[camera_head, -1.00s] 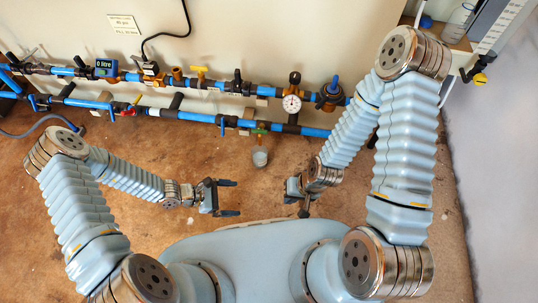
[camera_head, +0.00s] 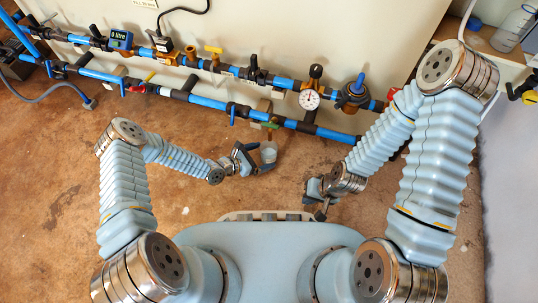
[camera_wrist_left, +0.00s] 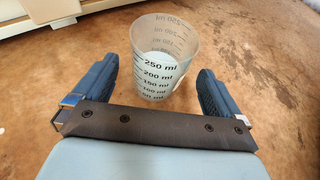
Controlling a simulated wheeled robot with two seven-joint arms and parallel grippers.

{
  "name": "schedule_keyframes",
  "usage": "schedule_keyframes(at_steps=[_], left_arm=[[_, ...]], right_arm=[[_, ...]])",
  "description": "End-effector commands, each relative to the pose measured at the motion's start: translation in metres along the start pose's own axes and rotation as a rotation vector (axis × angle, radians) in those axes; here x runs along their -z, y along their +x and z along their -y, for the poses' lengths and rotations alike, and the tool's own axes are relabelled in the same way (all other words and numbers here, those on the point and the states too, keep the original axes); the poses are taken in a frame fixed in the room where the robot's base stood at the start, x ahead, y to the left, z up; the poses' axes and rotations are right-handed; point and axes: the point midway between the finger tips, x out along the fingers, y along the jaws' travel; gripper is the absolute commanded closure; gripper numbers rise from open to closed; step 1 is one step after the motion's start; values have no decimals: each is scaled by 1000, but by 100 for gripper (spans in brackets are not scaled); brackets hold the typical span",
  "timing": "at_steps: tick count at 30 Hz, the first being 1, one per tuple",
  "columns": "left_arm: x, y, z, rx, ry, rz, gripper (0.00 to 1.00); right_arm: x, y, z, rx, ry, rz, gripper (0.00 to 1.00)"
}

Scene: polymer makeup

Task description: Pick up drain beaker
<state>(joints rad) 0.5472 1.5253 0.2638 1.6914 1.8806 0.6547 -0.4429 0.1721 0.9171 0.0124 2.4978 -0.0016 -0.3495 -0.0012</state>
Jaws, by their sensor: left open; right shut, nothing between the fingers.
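The drain beaker (camera_head: 268,152) is a small translucent cup standing upright on the brown floor below the blue pipes. In the left wrist view the beaker (camera_wrist_left: 163,62) shows black millilitre marks and stands between the two dark fingers. My left gripper (camera_head: 257,157) is open, with a finger on each side of the beaker; gaps show between fingers and wall in the left wrist view. My right gripper (camera_head: 314,197) is shut and empty, to the right of the beaker and nearer my base. Its fingertips are hard to make out.
Blue pipes (camera_head: 210,102) with valves run along the wall just behind the beaker. A pressure gauge (camera_head: 309,99) and a green-handled valve (camera_head: 270,125) are close by. A shelf with a bottle (camera_head: 512,28) is at the upper right.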

Motion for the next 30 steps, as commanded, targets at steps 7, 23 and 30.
schedule_keyframes(at_steps=[7, 23, 30], left_arm=[[4, 38, -1, 1, 0, 2, 1], [2, 40, -2, 1, 0, 1, 41], [2, 40, -2, 1, 1, 2, 66]], right_arm=[[0, 16, -6, -1, 1, -4, 100], [1, 16, -6, -1, 1, -4, 100], [1, 16, -6, -1, 1, -4, 100]])
